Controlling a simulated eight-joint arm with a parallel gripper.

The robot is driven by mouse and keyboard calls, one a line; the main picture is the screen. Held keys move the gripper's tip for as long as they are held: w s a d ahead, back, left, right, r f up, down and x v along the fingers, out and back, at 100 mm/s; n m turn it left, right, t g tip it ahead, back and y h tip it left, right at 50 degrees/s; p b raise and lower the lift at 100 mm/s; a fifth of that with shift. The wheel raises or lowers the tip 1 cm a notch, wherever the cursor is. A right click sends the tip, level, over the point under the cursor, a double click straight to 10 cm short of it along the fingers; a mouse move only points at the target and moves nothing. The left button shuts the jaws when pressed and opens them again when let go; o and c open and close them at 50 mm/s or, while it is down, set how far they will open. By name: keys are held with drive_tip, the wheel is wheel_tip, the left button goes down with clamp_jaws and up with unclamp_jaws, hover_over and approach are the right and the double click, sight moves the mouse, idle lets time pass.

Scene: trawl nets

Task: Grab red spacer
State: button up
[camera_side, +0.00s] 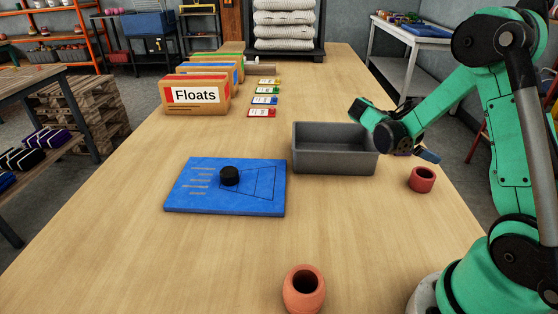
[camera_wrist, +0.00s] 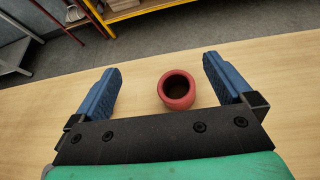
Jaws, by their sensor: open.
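The red spacer (camera_side: 422,180) is a short hollow ring standing upright on the wooden table, right of the grey bin, in the side view. It also shows in the wrist view (camera_wrist: 177,91), with its dark hole facing up. In the wrist view my gripper (camera_wrist: 160,75) is open and empty, with one blue finger on each side of the spacer in the picture. The spacer appears a little nearer the right finger, and I see no contact. In the side view my gripper (camera_side: 428,156) is above and close to the spacer, its fingers partly hidden by my wrist.
A grey bin (camera_side: 334,162) stands just left of my gripper. A blue board (camera_side: 196,205) with a black cylinder (camera_side: 229,176) lies further left. An orange-red float (camera_side: 304,290) stands at the front. A Floats box (camera_side: 195,97) and several small coloured cards are behind.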

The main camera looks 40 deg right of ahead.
sight(431, 177)
drive_tip(key=shift+g, duration=0.7)
drive_tip(key=shift+s+d+f, duration=0.1)
drive_tip(key=shift+s+f, duration=0.1)
drive_tip(key=shift+f, duration=0.65)
drive_tip(key=shift+s+d+f, duration=0.15)
drive_tip(key=shift+s+f, duration=0.05)
drive_tip(key=shift+f, duration=0.65)
drive_tip(key=shift+s+d+f, duration=0.1)
drive_tip(key=shift+s+f, duration=0.1)
drive_tip(key=shift+f, duration=0.65)
wheel_tip(431, 177, down, 2)
drive_tip(key=shift+f, duration=0.2)
drive_tip(key=shift+x, duration=1.2)
drive_tip(key=shift+s+d+f, duration=0.2)
drive_tip(key=shift+s, duration=0.05)
drive_tip(key=shift+c, duration=0.2)
drive_tip(key=c, duration=1.2)
drive_tip(key=shift+r, duration=0.1)
